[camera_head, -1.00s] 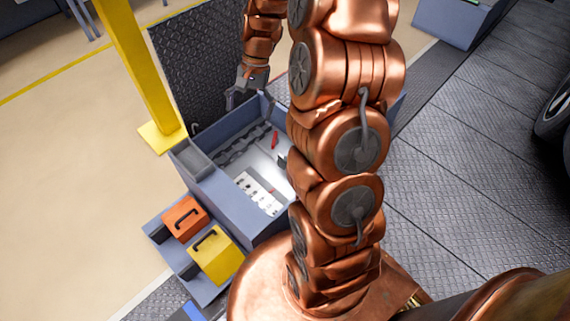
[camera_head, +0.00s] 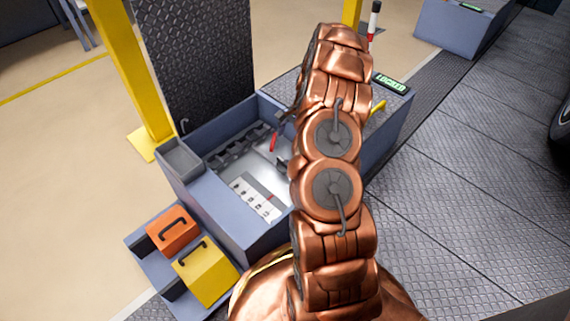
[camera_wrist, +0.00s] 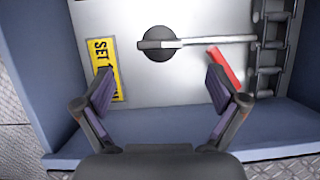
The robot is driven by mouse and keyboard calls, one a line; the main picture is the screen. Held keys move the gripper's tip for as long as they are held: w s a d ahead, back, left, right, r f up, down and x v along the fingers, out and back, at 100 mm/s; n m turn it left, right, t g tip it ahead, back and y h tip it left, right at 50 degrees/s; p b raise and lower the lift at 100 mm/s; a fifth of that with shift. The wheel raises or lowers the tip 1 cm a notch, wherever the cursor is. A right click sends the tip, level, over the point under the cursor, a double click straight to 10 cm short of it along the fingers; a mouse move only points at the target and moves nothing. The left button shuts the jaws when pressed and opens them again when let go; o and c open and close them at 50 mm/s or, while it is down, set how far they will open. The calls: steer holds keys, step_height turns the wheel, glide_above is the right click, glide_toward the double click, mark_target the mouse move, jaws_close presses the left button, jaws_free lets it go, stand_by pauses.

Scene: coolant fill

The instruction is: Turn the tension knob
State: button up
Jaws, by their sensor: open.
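In the wrist view a dark round knob (camera_wrist: 160,44) with a pale bar across it sits on a light metal panel (camera_wrist: 145,80). I take it to be the tension knob. My gripper (camera_wrist: 160,82) is open and empty, its two fingers spread on the near side of the knob, left and right of it. The knob is not between the fingertips. In the head view my arm hides most of the gripper and the knob area.
A red lever (camera_wrist: 226,68) is close to the right finger, with a dark chain (camera_wrist: 270,45) beyond. Blue-grey box walls (camera_wrist: 200,130) surround the panel. The head view shows a raised dark lid (camera_head: 195,60), a "LOCKED" display (camera_head: 391,83), and orange (camera_head: 172,232) and yellow (camera_head: 207,272) cases.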

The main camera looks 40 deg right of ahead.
mark_target(284, 161)
steer(key=b+x, duration=0.3)
steer(key=x, duration=0.5)
steer(key=shift+d, duration=0.1)
steer(key=c, duration=1.1)
